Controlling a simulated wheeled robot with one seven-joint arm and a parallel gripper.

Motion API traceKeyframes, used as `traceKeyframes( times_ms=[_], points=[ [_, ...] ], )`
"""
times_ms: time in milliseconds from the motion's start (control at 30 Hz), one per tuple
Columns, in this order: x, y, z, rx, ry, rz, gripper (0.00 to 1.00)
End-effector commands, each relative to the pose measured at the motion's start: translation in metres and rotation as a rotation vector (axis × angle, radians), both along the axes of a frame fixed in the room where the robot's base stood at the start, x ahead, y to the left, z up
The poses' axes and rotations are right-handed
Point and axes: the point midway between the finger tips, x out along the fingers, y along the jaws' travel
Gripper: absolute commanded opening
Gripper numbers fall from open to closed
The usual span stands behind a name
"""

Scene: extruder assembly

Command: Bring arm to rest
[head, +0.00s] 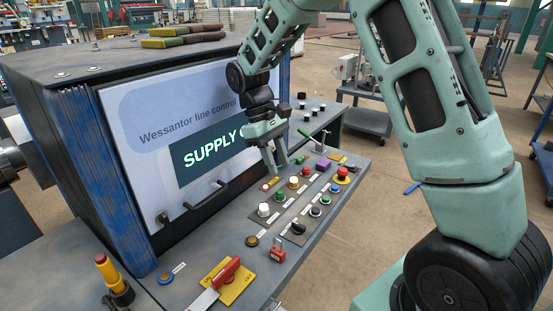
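My arm reaches in from the right and bends down over the control console (325,205). My gripper (276,161) points down above the console's rear buttons, in front of the screen (165,120). Its two fingers show a gap between them, with nothing seen in it. From this angle I cannot tell whether the fingertips touch the console. The gripper and wrist cover part of the screen, which reads "Wessantor line control" and "SUPPLY"; the rest of that word is hidden.
A grey cart (368,121) stands behind. Open floor lies right of the console.

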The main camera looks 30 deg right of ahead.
Motion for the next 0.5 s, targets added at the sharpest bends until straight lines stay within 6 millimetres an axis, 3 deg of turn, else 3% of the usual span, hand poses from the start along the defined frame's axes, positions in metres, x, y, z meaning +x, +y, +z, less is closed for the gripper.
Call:
traceKeyframes(
  times_ms=[333,433,500],
  points=[
    [-0.003,0.006,0.004,0.005,-0.008,0.008,0.34],
    [-0.015,0.034,0.021,0.029,-0.039,0.036,0.34],
    [-0.033,0.065,0.039,0.056,-0.077,0.072,0.34]
  ],
)
